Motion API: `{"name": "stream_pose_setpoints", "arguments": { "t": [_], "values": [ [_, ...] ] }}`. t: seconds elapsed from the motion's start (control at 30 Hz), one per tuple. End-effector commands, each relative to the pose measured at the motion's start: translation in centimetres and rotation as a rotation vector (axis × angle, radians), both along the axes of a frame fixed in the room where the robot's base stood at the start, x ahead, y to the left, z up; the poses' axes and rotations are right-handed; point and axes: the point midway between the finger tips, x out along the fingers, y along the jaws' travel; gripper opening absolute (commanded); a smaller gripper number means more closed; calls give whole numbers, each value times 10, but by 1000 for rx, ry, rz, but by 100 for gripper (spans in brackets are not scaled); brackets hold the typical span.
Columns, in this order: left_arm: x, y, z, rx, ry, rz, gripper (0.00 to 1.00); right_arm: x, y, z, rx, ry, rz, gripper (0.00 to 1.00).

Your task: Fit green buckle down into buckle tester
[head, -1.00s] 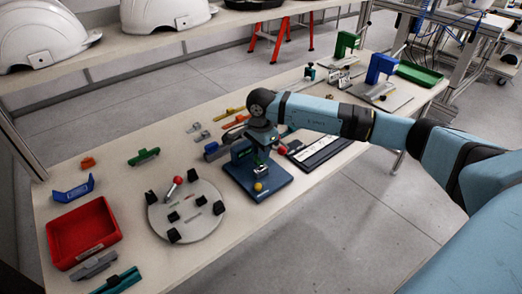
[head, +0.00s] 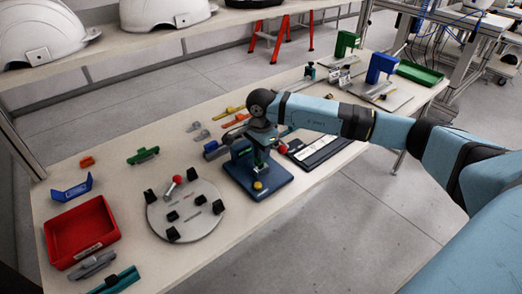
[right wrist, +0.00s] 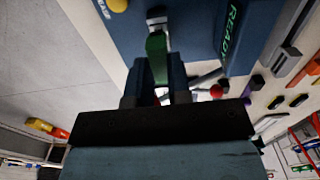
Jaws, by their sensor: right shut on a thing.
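The buckle tester (head: 275,186) is a blue stand with a yellow knob on its base, at mid-table in the head view. The green buckle (head: 258,158) is upright over the base. My right gripper (head: 259,147) is shut on it from above. In the right wrist view, the green buckle (right wrist: 157,45) shows between the two dark fingers. Its far end meets or overlaps the metal socket (right wrist: 156,18) of the tester; I cannot tell whether it is in the socket. The tester's upright, marked READY (right wrist: 232,30), stands close beside the gripper. My left gripper is not in view.
A round grey plate (head: 187,232) with black blocks and a red-knobbed lever is left of the tester. A red tray (head: 62,250) and another green part (head: 143,155) lie farther left. A black-framed panel (head: 320,151) lies to the right.

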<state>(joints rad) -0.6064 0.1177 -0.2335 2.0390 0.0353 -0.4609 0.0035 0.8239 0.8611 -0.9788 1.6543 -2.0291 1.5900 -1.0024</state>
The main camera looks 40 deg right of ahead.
Motion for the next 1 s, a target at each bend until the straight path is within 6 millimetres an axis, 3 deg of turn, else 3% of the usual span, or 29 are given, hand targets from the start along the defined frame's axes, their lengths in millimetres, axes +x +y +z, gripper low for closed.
{"name": "stream_pose_setpoints", "arguments": {
  "t": [0.93,0.97,1.0],
  "values": [
    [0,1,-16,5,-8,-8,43,0,0,-25,0,0,0,0],
    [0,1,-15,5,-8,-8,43,0,0,-24,0,0,0,23],
    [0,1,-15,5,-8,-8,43,0,0,-24,0,0,0,32]
  ]
}}
